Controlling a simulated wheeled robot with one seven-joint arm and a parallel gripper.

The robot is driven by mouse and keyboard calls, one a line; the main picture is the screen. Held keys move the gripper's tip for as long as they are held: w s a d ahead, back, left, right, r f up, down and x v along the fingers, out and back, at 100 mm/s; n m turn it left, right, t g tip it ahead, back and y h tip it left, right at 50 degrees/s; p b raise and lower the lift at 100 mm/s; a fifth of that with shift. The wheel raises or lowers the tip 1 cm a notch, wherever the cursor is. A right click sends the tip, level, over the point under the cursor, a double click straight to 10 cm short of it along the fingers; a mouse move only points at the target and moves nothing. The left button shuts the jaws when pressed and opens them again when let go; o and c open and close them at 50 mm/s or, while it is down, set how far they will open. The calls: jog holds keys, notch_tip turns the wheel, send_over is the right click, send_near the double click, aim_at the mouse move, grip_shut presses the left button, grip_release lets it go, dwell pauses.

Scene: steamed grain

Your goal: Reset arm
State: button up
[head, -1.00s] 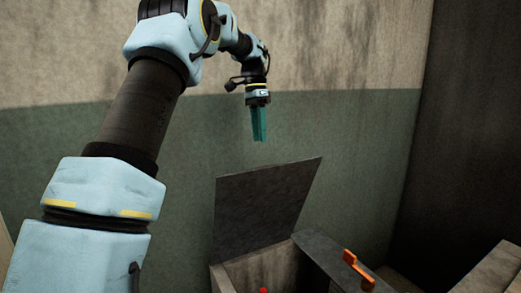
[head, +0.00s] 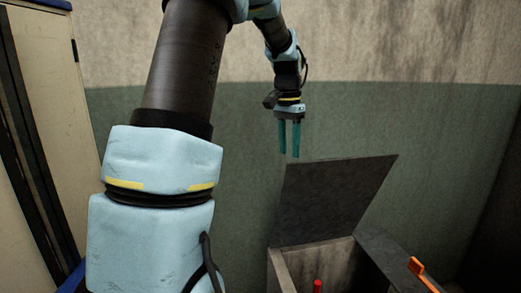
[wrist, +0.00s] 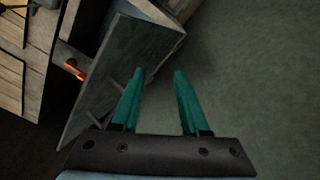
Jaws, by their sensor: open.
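My gripper (head: 289,154) hangs pointing down in the head view, in front of the green and beige wall, above and left of the raised lid of a box. Its two teal fingers are apart with nothing between them. In the wrist view my gripper (wrist: 160,72) also shows open and empty, with dark floor or wall surface beyond the fingertips.
An open box (head: 290,268) with a raised dark lid (head: 333,198) stands below my gripper. A red object (head: 317,286) is inside it. An orange handle (head: 416,266) lies to its right. A beige cabinet (head: 50,120) stands at the left.

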jog(key=s+a+f+n, duration=0.4)
jog(key=s+a, duration=0.3)
jog(key=s, duration=0.2)
jog(key=s+a+f+n+t, duration=0.1)
jog(key=s+a+f+n, duration=0.3)
jog(key=s+a+f, duration=0.2)
jog(key=s+a, duration=0.2)
jog(key=s, duration=0.1)
jog(key=shift+s+a+t, duration=0.15)
jog(key=shift+a+t, duration=0.15)
